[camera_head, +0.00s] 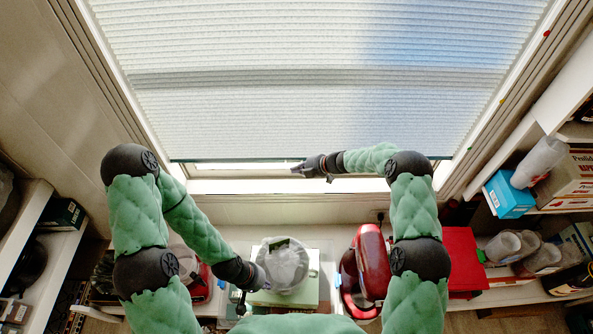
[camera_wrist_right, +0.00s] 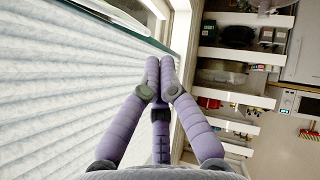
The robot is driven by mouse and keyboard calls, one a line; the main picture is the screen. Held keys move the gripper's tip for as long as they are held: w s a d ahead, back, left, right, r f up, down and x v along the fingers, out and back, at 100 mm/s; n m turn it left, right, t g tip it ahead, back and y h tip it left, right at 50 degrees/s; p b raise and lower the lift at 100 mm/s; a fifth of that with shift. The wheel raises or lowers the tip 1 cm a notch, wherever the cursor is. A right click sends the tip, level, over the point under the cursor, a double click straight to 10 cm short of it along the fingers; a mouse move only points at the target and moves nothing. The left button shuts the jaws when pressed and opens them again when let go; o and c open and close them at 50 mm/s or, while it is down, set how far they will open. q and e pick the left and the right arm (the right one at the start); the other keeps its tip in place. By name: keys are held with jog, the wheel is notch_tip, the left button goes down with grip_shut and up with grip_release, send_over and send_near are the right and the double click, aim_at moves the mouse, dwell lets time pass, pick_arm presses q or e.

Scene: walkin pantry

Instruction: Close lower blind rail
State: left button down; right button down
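The pleated white blind (camera_head: 300,115) covers most of the window. Its thin dark-green lower rail (camera_head: 235,160) hangs a little above the white sill (camera_head: 250,187), with a narrow bright gap between them. The rail also shows as a dark strip in the right wrist view (camera_wrist_right: 110,22). My right gripper (camera_head: 297,170) is at the middle of the rail, pointing left. In its wrist view, the fingertips (camera_wrist_right: 160,65) are together beside the rail, with nothing visible between them; contact with the rail is unclear. My left gripper (camera_head: 241,303) hangs low by the counter, its fingers too small to read.
Stocked shelves stand on both sides, with a blue box (camera_head: 508,196) at right. The space before the blind's left half is clear.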

pick_arm(q)
jog(key=shift+f, duration=0.15)
pick_arm(e)
jog(key=shift+w+f, duration=0.3)
jog(key=shift+f, duration=0.2)
jog(key=shift+w+f, duration=0.3)
jog(key=shift+f, duration=0.2)
